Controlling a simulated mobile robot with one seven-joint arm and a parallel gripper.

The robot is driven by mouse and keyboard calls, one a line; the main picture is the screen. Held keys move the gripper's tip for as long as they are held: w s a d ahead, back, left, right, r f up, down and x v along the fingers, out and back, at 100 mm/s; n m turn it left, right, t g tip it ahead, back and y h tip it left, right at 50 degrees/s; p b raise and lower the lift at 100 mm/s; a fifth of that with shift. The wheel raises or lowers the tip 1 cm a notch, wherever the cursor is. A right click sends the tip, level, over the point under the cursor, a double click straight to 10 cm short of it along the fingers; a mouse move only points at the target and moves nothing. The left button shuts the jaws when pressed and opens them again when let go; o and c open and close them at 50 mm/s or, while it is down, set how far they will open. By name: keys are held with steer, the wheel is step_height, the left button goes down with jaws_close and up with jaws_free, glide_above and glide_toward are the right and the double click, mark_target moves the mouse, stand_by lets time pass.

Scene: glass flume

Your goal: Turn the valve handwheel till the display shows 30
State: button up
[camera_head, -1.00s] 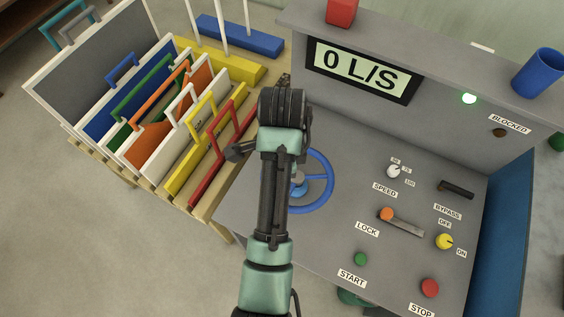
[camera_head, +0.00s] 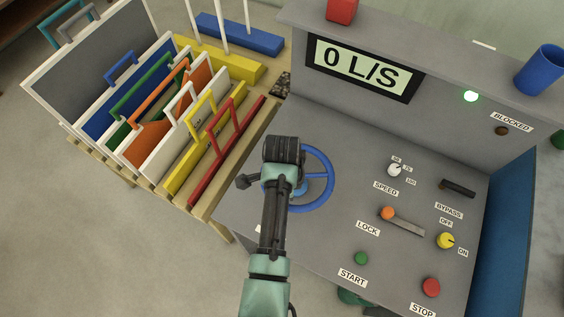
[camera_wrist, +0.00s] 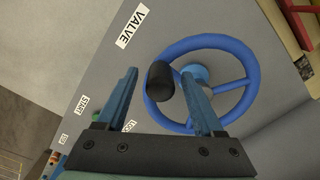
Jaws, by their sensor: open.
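The blue valve handwheel (camera_head: 325,177) lies on the grey sloped console, and my arm hides its left part in the head view. In the wrist view the handwheel (camera_wrist: 254,84) shows with its spokes, hub and a black knob (camera_wrist: 160,82) on its rim. My gripper (camera_wrist: 162,88) is open, its two blue fingers apart. A VALVE label (camera_wrist: 133,27) is beside the wheel. The display (camera_head: 361,69) reads 0 L/S.
Right of the wheel are the SPEED knob (camera_head: 394,169), the orange LOCK lever (camera_head: 388,213), the BYPASS lever (camera_head: 457,188), the yellow switch (camera_head: 445,240), the green START button (camera_head: 361,258) and the red STOP button (camera_head: 431,287). A rack of coloured panels stands left. A green lamp (camera_head: 471,96) is lit.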

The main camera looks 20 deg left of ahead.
steer(key=shift+f, duration=0.1)
jaws_close()
stand_by(0.3)
stand_by(1.1)
